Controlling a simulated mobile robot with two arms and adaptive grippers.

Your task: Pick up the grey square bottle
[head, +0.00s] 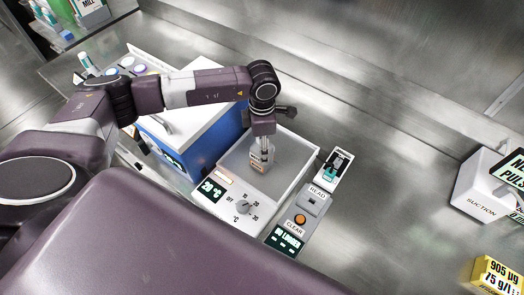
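I also cannot tell whether the bottle rests on the bath floor. My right gripper is not in view.
A blue-and-white box (207,128) stands left of the bath. A reader with a small cuvette slot (310,205) adjoins its right side. A suction unit (482,195) and a yellow box (497,275) are far right. Bare metal bench lies between.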

